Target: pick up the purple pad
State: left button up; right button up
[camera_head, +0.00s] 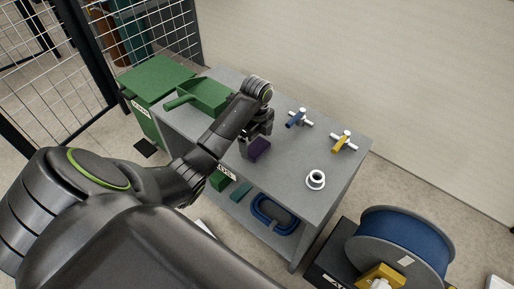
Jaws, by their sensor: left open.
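The purple pad (258,149) is a small dark purple block on the grey table top, near its front edge. My left gripper (254,143) is over the pad, pointing down, with its fingers close around or just behind it. The gripper is open. I cannot tell whether a finger touches the pad. Part of the pad's far side is hidden by the gripper. My right gripper is not in view.
On the grey table (290,180) are a green scoop (208,96), a blue-handled valve (298,118), a yellow-handled valve (343,142) and a white ring-shaped fitting (315,179). A blue cable reel (402,245) stands front right. A green bin (150,80) adjoins the table at left.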

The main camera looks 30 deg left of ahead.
aim_at(257, 146)
pick_arm(q)
jog(key=shift+f, duration=1.55)
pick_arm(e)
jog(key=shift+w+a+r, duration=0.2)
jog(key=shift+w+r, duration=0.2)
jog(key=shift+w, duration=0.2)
pick_arm(q)
jog(key=c, duration=0.9)
jog(key=shift+w+r, duration=0.1)
jog(key=shift+r, duration=0.5)
notch_tip(257, 146, up, 7)
jog(key=shift+r+p, duration=0.15)
jog(key=shift+p, duration=0.8)
jog(key=shift+r+p, duration=0.3)
jog(key=shift+p, duration=0.2)
jog(key=shift+r+p, duration=0.5)
jog(key=shift+r, duration=0.05)
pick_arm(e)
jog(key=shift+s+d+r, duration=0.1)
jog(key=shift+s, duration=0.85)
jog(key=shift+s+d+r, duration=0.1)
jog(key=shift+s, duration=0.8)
